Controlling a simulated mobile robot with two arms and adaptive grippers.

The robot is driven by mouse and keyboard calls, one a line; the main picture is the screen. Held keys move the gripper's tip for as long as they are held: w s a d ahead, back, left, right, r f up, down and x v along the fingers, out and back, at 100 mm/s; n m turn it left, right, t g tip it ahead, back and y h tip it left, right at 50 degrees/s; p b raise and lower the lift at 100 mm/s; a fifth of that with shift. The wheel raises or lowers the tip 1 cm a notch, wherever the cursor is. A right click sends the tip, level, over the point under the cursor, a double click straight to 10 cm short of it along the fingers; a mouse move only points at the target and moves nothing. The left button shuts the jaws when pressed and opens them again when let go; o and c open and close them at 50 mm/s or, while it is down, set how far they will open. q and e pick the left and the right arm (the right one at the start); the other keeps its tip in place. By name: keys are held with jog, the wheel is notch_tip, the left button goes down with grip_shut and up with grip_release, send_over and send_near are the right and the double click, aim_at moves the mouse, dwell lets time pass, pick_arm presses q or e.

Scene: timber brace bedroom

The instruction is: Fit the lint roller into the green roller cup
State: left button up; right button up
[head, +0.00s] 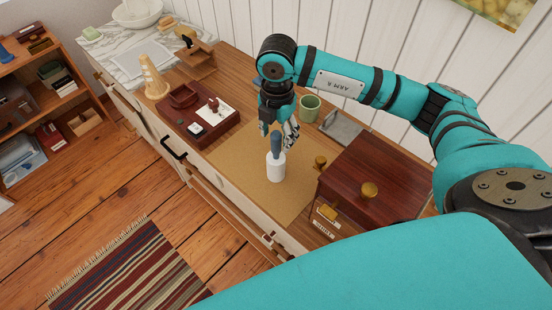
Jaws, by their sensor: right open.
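The lint roller (276,167), a white roll with a blue handle pointing up, stands upright on a tan mat on the dresser top. The green roller cup (310,107) stands behind it and to the right, close to the wall side. My right gripper (279,134) points down over the lint roller, fingers open, with the top of the blue handle near or between the fingertips. I cannot tell whether the fingers touch the handle. The cup's inside is only partly visible. My left gripper is not in view.
A dark red wooden box (372,180) with brass knobs stands right of the tan mat (236,158). A grey tray (342,128) lies beside the cup. A dark red desk tray (197,121) with small items sits to the left. The mat is bare left of the roller.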

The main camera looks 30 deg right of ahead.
aim_at(276, 144)
jog(key=f+p, duration=0.1)
jog(key=f, duration=0.3)
jog(key=shift+w, duration=0.2)
grip_shut()
